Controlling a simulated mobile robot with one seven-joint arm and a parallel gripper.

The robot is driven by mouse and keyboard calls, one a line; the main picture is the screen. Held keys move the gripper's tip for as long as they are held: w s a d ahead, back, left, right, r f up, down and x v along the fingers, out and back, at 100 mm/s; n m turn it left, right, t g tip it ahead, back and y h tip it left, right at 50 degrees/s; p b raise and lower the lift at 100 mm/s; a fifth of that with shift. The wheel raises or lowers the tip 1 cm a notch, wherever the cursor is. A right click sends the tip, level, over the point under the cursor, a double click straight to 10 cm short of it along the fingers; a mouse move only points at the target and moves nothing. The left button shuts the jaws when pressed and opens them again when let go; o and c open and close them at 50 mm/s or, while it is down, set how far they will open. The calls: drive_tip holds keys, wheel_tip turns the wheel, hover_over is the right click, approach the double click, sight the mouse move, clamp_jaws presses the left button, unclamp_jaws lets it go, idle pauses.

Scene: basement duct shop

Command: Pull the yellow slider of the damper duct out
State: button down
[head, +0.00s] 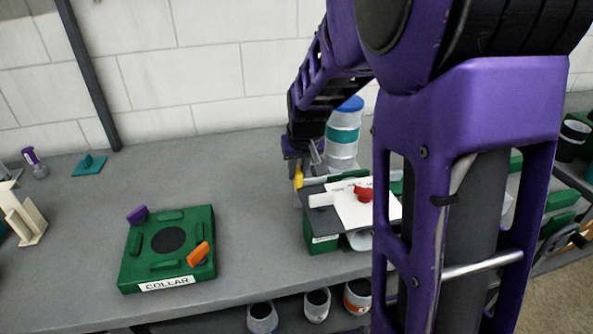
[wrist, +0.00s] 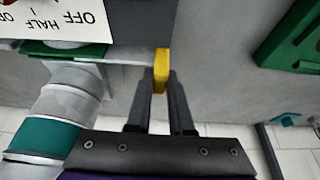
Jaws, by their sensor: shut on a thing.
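The yellow slider (wrist: 162,68) stands out from the edge of a dark grey plate in the wrist view; in the head view the yellow slider (head: 298,177) shows at the left side of the damper duct. My gripper (wrist: 161,82) is shut on the yellow slider, one finger on each side of it. In the head view my gripper (head: 303,160) is partly hidden by my own arm. The damper duct (head: 318,240) sits on the bench in a green stand, with a white dial card (head: 350,212) and a red knob (head: 363,194) on top. Its right part is hidden behind my arm.
A green collar fixture (head: 128,268) with purple and orange tabs lies to the left. A grey duct with a teal band (head: 343,135) and blue cap stands behind the damper. The bench (head: 80,225) between collar and damper is clear. Several cans stand on the shelf below.

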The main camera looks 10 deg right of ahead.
drive_tip(key=shift+w+a+r, duration=0.1)
drive_tip(key=shift+a, duration=0.15)
drive_tip(key=c, duration=0.8)
unclamp_jaws()
